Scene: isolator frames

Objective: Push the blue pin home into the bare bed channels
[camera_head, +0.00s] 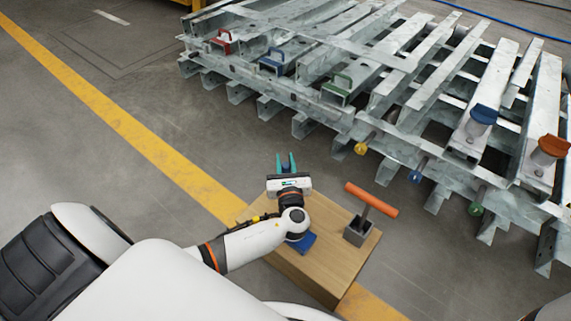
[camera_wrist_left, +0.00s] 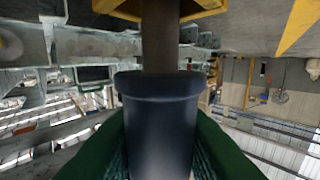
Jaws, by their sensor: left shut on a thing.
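My left gripper (camera_head: 285,162) is beyond the far edge of the wooden box, its teal fingers pointing toward the steel frames. In the left wrist view its green fingers (camera_wrist_left: 160,145) are shut on a dark blue cylinder (camera_wrist_left: 160,120). A brown-grey shaft leads from it to a yellow part (camera_wrist_left: 203,8). Among the frames are a blue-ended pin (camera_head: 415,177) at the near edge and a blue-capped piece (camera_head: 483,114) farther right. The bed channels (camera_head: 400,120) are grey steel. My right gripper is not in view.
The wooden box (camera_head: 318,270) carries a blue block (camera_head: 302,243) and an orange-handled tool (camera_head: 371,200) in a grey block. Red (camera_head: 222,40), blue (camera_head: 272,62) and green (camera_head: 337,88) handles sit on the frames. Concrete floor (camera_head: 200,120) is clear left of the frames.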

